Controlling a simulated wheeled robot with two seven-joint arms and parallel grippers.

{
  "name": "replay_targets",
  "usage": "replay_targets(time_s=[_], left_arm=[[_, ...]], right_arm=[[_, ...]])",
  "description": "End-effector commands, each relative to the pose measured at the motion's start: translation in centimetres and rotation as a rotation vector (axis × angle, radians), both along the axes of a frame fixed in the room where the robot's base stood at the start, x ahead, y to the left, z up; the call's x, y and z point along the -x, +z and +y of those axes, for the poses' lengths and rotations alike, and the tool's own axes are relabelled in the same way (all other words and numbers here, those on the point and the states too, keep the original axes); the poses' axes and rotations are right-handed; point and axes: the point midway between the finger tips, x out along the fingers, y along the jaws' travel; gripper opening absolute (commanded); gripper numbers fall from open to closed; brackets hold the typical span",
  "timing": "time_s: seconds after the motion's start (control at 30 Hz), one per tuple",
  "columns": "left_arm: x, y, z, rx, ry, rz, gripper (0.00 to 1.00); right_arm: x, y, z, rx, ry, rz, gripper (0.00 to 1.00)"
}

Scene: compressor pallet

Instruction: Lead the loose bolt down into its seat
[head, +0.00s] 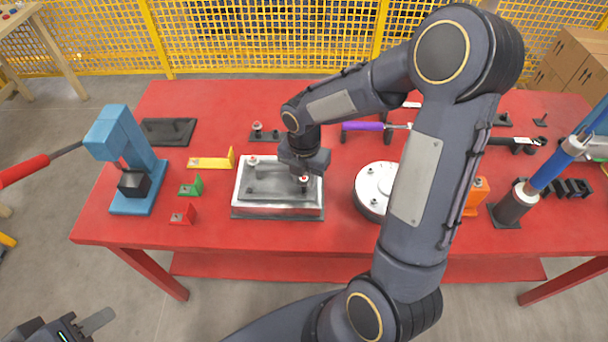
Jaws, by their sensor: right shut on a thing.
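My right gripper (304,170) is over the right part of a silver metal block (277,212) on the red table, in the middle of the head view. It is shut on a bolt (304,179) with a reddish top, just under the fingers. The bolt's lower end and the seat under it are too small and partly hidden, so I cannot tell how deep it sits. Another bolt (253,161) stands upright at the block's back left corner. My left gripper (80,328) is low at the bottom left, away from the table and partly cut off; its jaw gap is not clear.
A blue press (118,135) and red, green and yellow brackets (212,163) stand left of the block. A round white flange (372,184) is close on its right, partly behind my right arm. The red table (140,232) is clear at the front left.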

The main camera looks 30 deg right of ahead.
Motion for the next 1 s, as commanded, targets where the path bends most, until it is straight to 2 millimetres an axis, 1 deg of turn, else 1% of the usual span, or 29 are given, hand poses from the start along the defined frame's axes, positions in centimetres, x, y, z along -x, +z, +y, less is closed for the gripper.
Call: replay_targets(time_s=[1.0], left_arm=[[0.0, -1.6, 0.0, 0.0, 0.0, 0.0, 0.36]], right_arm=[[0.0, -2.1, 0.0, 0.0, 0.0, 0.001, 0.08]])
